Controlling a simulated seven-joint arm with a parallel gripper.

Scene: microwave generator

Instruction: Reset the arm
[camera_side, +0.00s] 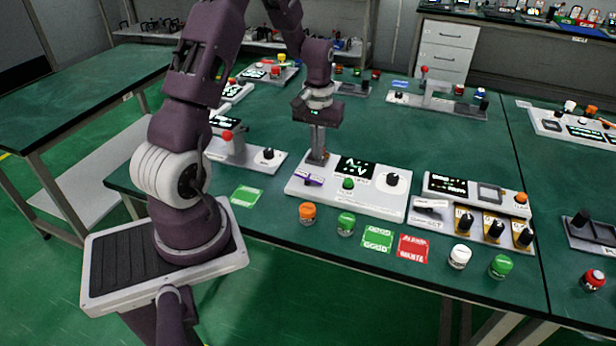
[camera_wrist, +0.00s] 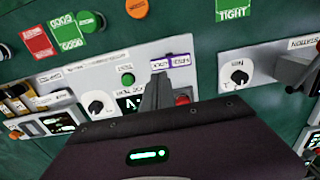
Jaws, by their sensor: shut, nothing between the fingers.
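My gripper (camera_side: 317,158) is shut and empty, pointing down over the back left part of a white control panel (camera_side: 299,188). Its closed fingers also show in the wrist view (camera_wrist: 156,95), beside a red button (camera_wrist: 182,100) and a purple slider (camera_wrist: 180,60). I cannot tell whether the fingertips touch the panel. The panel carries a screen with green traces (camera_side: 355,166), a green button (camera_side: 348,183) and a black knob (camera_side: 393,179). The fingers and gripper body hide part of the panel in the wrist view.
Orange (camera_side: 307,212) and green (camera_side: 346,223) caps, and green (camera_side: 377,239) and red (camera_side: 412,248) labels, lie in front of the panel. A panel with several knobs (camera_side: 478,208) stands right; a red-topped lever panel (camera_side: 233,149) stands left.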

